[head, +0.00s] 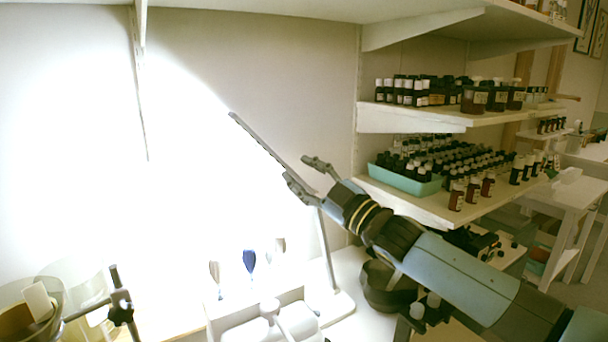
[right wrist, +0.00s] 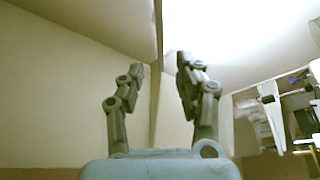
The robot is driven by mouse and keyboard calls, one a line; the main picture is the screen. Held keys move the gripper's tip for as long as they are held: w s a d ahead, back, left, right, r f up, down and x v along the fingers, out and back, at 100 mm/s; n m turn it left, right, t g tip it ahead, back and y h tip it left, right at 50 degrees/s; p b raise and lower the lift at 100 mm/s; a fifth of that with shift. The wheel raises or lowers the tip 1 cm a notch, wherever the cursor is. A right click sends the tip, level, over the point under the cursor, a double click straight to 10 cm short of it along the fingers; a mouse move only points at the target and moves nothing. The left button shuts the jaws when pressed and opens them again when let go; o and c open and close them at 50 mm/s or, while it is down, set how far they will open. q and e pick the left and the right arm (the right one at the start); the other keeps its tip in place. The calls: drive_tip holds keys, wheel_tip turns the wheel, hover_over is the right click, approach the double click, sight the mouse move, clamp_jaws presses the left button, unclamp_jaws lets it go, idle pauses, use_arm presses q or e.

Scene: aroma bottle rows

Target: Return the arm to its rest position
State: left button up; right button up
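My right arm reaches in from the lower right of the head view. Its right gripper (head: 296,167) is raised beside the wall, left of the bottle shelves. In the right wrist view its two fingers (right wrist: 161,68) stand apart with nothing between them. My left gripper is not in the head view.
Shelves (head: 410,122) with brown bottles and a green tray (head: 405,180) of bottles are at the right. Glassware (head: 78,290) and a white box (head: 250,318) stand on the bench below.

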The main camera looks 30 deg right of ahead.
idle(0.3)
drive_tip(key=s+a+f+m+g+h, duration=0.1)
drive_tip(key=s+f+m+g+h, duration=0.45)
drive_tip(key=f, duration=0.25)
drive_tip(key=s+a+f+m+g, duration=0.2)
drive_tip(key=s+f+g, duration=0.15)
drive_tip(key=s, duration=0.65)
drive_tip(key=s+a+f+m+g, duration=0.15)
drive_tip(key=s+g, duration=0.25)
drive_tip(key=s, duration=0.5)
drive_tip(key=s+a+f+m+g, duration=0.1)
drive_tip(key=s+a+f+g, duration=0.25)
drive_tip(key=s, duration=0.65)
drive_tip(key=s+d+f+g+b, duration=0.15)
drive_tip(key=f+b, duration=0.35)
drive_tip(key=f, duration=1.4)
drive_tip(key=s+d+f+g+b, duration=0.15)
drive_tip(key=f+b, duration=0.45)
drive_tip(key=f, duration=1.3)
drive_tip(key=s+f+b, duration=0.3)
drive_tip(key=s+f, duration=0.5)
drive_tip(key=f, duration=0.3)
drive_tip(key=s+d+f+m+b, duration=0.1)
drive_tip(key=s+f+b, duration=0.3)
drive_tip(key=s+f, duration=0.5)
wheel_tip(320, 180, down, 2)
drive_tip(key=shift+s+d+f, duration=0.15)
drive_tip(key=shift+d, duration=0.05)
